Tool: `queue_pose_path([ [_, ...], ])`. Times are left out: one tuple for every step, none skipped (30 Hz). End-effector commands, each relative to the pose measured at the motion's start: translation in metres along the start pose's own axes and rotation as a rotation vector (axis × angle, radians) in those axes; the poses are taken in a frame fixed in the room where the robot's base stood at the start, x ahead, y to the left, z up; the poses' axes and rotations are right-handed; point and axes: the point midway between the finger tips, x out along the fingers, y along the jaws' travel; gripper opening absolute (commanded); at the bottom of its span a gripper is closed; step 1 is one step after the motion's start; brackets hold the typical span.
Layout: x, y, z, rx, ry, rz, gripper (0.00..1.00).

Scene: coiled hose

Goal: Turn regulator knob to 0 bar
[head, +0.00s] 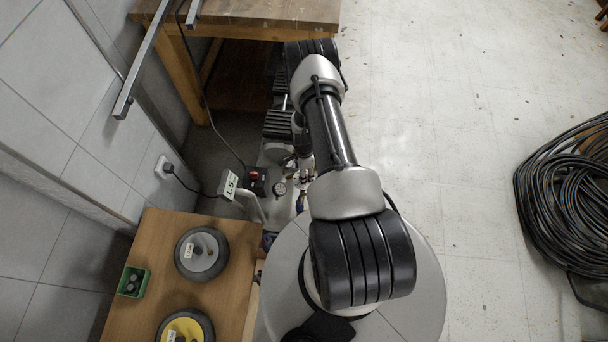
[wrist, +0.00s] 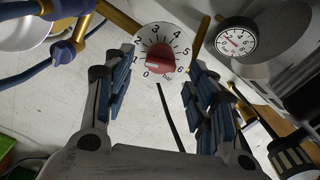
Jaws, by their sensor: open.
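The regulator knob (wrist: 160,58) is red and sits on a round white dial (wrist: 178,42) numbered 0 to 6 in the upper middle of the wrist view. A pale mark on the knob appears to face left, toward the low numbers; its exact reading is hard to tell. My gripper (wrist: 160,82) is open, its blue-padded fingers apart to the left and right, just below the knob in the picture. A pressure gauge (wrist: 236,41) with a red needle stands to the right. In the head view my arm hides the gripper and the knob.
In the head view, a wooden table (head: 125,300) with wheels and a green box (head: 133,281) stands at lower left. A workbench (head: 250,12) stands at the back. A coiled black hose (head: 570,195) lies at right. Brass pipes (wrist: 120,16) flank the dial. The middle floor is clear.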

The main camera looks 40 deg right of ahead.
Motion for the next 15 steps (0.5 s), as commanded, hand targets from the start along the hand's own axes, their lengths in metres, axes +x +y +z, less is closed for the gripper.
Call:
queue_pose_path([
  [0.009, 0.000, 0.000, 0.000, 0.000, 0.000, 0.52],
  [0.012, 0.000, 0.000, 0.000, 0.000, 0.000, 0.52],
  [0.016, 0.000, 0.000, 0.000, 0.000, 0.000, 0.52],
  [0.018, -0.001, 0.000, 0.000, 0.000, -0.001, 0.52],
  [0.019, -0.001, 0.000, 0.000, 0.000, -0.001, 0.52],
  [0.021, -0.001, 0.000, 0.000, 0.000, -0.001, 0.52],
  [0.022, -0.001, 0.000, 0.000, 0.000, -0.001, 0.52],
  [0.022, 0.000, 0.000, 0.000, 0.000, -0.001, 0.52],
  [0.023, 0.000, 0.000, 0.000, 0.000, -0.001, 0.52],
  [0.023, 0.000, 0.000, 0.000, 0.000, -0.001, 0.52],
  [0.023, 0.000, 0.000, 0.000, 0.000, -0.001, 0.52],
  [0.023, 0.000, 0.000, 0.000, 0.000, -0.001, 0.52],
  [0.023, 0.000, 0.000, 0.000, 0.000, -0.001, 0.52],
  [0.023, 0.000, 0.000, 0.000, 0.000, -0.001, 0.52],
  [0.023, 0.000, 0.000, 0.000, 0.000, -0.001, 0.52],
])
